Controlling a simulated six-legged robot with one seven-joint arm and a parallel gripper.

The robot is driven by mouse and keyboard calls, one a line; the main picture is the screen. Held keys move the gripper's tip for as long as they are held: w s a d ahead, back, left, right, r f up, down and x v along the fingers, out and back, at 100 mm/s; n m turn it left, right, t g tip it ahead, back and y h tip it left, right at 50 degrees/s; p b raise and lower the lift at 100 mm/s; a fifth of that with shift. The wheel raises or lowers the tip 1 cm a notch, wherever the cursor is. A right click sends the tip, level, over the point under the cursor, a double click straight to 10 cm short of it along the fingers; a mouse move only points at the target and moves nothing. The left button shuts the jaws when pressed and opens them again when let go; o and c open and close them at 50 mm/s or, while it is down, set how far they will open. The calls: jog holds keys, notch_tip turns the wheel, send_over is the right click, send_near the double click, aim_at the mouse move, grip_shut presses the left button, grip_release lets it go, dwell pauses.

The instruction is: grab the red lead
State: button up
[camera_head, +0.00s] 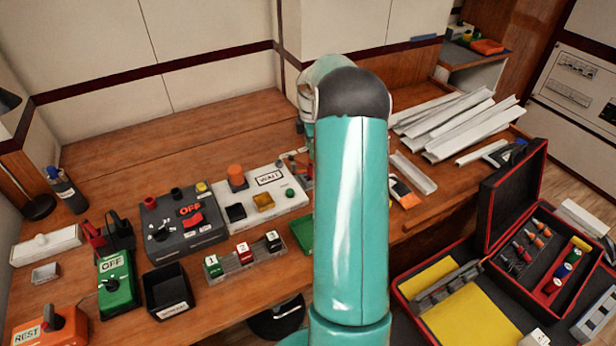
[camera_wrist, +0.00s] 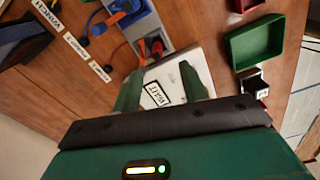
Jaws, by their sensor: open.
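In the wrist view my gripper (camera_wrist: 161,70) is open, its two green fingers apart with nothing between them. Beyond the fingertips, a red plug-like piece (camera_wrist: 155,47) sits on a grey block (camera_wrist: 150,22), with an orange cable beside it. I cannot tell for sure that this is the red lead. The white WAIT panel (camera_wrist: 174,80) lies below and behind the fingers. In the head view a red clip-like piece (camera_head: 95,237) stands beside a black one (camera_head: 119,225) at the left, behind the green OFF box (camera_head: 116,284). My arm hides my gripper in the head view.
The dark OFF panel (camera_head: 183,236) and the white WAIT panel (camera_head: 291,208) crowd the bench's middle. A black bin (camera_head: 167,291) and numbered blocks stand in front. White channels (camera_head: 455,120) lie right; an open case (camera_head: 515,195) is lower right. The back left bench is clear.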

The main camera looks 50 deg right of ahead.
aim_at(310, 164)
notch_tip(310, 164, down, 5)
jog(key=shift+r, duration=0.1)
jog(key=shift+w+d+f, duration=0.1)
jog(key=shift+w+f, duration=0.05)
jog(key=shift+f, duration=1.35)
jog(key=shift+w+f, duration=0.1)
jog(key=shift+f, duration=1.35)
grip_shut()
